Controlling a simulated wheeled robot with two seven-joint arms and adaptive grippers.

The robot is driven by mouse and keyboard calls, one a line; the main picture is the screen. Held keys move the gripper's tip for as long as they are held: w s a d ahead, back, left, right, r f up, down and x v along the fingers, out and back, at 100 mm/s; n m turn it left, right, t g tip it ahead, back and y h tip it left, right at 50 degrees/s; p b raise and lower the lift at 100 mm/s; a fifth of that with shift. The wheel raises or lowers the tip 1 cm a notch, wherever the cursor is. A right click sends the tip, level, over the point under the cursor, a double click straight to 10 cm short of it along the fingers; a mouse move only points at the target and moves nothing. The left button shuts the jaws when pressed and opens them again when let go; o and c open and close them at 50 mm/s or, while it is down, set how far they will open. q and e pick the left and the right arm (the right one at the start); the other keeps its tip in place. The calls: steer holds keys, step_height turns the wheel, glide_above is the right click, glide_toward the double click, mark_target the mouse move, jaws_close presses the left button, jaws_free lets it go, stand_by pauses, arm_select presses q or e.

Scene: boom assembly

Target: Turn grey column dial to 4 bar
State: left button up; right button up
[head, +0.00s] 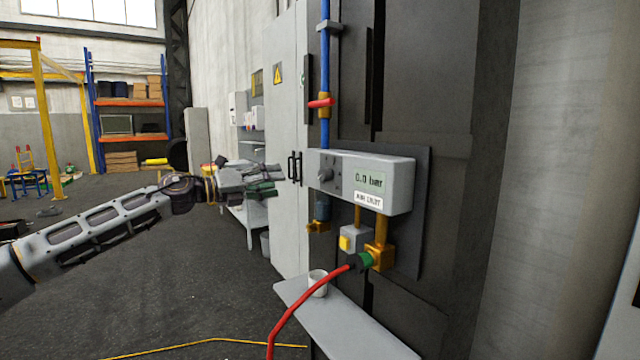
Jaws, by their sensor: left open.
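A light grey control box (396,182) is mounted on the dark grey column. Its display (369,180) reads 0.0 bar, above a white label. A dark grey dial (326,174) sits on the left part of the box's front; its pointer setting is too small to read. My left gripper (276,180) is open and empty, to the left of the dial and apart from it, with its fingers pointing right. My right gripper is not in view.
A blue pipe with a red valve handle (321,103) runs down to the box. A red hose (296,309) joins a green coupling (361,262) below it. A shelf (352,334) with a white cup (318,284) juts out underneath. Cabinet handles (294,168) are behind my gripper.

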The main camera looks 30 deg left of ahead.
arm_select(q)
steer(key=shift+s+d+r+m, duration=0.25)
steer(key=shift+s+d+m, duration=0.05)
steer(key=shift+s+d, duration=0.1)
steer(key=shift+w, duration=0.1)
